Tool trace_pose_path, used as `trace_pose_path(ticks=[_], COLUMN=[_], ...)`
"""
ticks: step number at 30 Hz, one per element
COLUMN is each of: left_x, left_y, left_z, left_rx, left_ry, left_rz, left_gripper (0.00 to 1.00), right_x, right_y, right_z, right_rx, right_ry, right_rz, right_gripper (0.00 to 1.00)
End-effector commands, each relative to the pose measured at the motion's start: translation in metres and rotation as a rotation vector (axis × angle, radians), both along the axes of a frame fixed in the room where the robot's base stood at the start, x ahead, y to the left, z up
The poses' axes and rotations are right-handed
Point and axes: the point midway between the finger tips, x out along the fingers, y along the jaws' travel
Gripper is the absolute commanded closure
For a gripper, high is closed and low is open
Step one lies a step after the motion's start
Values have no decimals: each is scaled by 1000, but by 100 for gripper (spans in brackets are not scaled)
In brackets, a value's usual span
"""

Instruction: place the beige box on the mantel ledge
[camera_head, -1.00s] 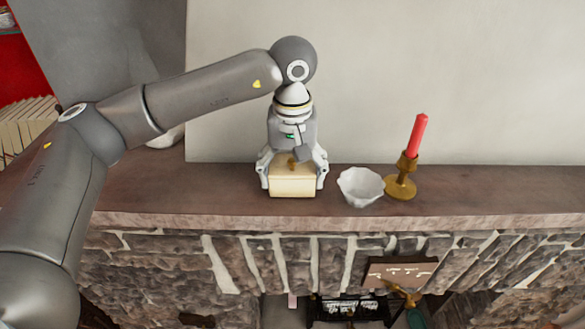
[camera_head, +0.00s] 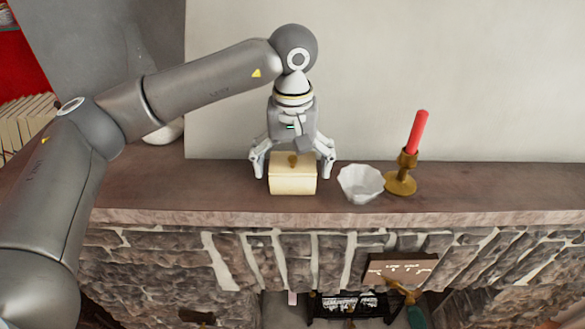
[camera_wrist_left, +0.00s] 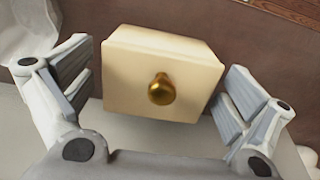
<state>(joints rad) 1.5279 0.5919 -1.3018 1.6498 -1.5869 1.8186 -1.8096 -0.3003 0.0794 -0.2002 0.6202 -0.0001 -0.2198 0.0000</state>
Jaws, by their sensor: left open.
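The beige box (camera_head: 292,183), with a brass knob on its lid, sits upright on the mantel ledge (camera_head: 470,195), near the front edge. My left gripper (camera_head: 293,174) is open above and around the box, with one finger on each side. In the left wrist view the box (camera_wrist_left: 160,85) lies between the spread fingers (camera_wrist_left: 160,95), and gaps show between the pads and its sides. My right gripper is not in view.
A white scalloped bowl (camera_head: 360,183) stands just right of the box. A brass candlestick (camera_head: 401,180) with a red candle (camera_head: 418,132) is beyond it. The wall (camera_head: 480,80) rises behind. The ledge is clear farther right.

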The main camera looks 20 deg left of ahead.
Motion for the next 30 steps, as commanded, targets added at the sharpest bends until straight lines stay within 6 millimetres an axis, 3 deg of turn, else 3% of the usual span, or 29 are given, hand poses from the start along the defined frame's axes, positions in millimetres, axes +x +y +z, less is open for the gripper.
trace_pose_path(ticks=[7,13,21,30], left_x=[1,0,0,0], left_y=[-1,0,0,0], left_z=[53,93,110,111], left_rx=[-2,0,0,-1], left_ry=[-7,-4,-2,-1], left_rz=[-1,-1,-1,-1], left_gripper=[0,0,0,0], right_x=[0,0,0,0], right_y=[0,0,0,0], right_z=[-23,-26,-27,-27], right_rx=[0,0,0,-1], right_ry=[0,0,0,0], right_rz=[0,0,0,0], right_gripper=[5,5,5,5])
